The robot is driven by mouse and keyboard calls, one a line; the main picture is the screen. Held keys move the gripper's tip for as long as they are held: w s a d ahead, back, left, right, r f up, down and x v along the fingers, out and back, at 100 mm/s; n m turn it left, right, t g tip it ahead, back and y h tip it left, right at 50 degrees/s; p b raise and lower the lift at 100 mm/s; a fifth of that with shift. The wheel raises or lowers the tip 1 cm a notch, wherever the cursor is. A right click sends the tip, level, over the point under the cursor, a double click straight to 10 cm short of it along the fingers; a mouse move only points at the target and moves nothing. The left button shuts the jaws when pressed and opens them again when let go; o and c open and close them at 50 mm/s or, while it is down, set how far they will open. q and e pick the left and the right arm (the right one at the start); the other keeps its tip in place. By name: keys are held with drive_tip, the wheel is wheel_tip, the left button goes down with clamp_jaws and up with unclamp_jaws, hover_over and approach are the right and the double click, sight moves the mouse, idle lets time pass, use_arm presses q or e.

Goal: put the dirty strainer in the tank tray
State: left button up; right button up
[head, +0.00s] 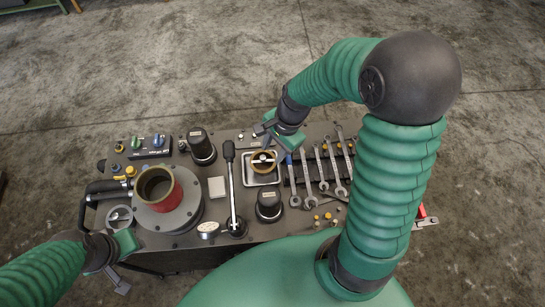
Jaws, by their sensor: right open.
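A round, tan-rimmed part (263,160) that looks like the strainer sits at the small square metal tray (262,181), within its outline. I cannot tell whether it rests on the tray floor. My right gripper (267,143) is open, just above and at the far edge of the round part, its fingers close to it. The fingers and wrist hide some of the tray's far side. My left gripper (121,284) is low at the left, off the bench's front edge and away from the tray; its finger gap is not clear.
The dark bench holds a red-sided cylinder (163,193) on a grey flange, an upright lever (231,190), black canisters (202,147) (269,205), a switch box (148,146) and a row of wrenches (322,172) right of the tray. Open floor lies beyond.

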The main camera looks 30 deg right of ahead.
drive_tip(key=s+a+n, duration=0.1)
drive_tip(key=s+n, duration=0.1)
drive_tip(key=n, duration=0.3)
drive_tip(key=s+a+r+n+h, duration=0.1)
drive_tip(key=s+a+n, duration=0.1)
drive_tip(key=n, duration=0.3)
drive_tip(key=s+a+r+n+t+h, duration=0.1)
drive_tip(key=s+n, duration=0.1)
drive_tip(key=n, duration=0.3)
drive_tip(key=shift+s+a+n, duration=0.15)
drive_tip(key=shift+s+n, duration=0.1)
drive_tip(key=shift+n, duration=0.05)
drive_tip(key=shift+w+f, duration=0.15)
drive_tip(key=shift+w, duration=0.15)
drive_tip(key=shift+s, duration=0.15)
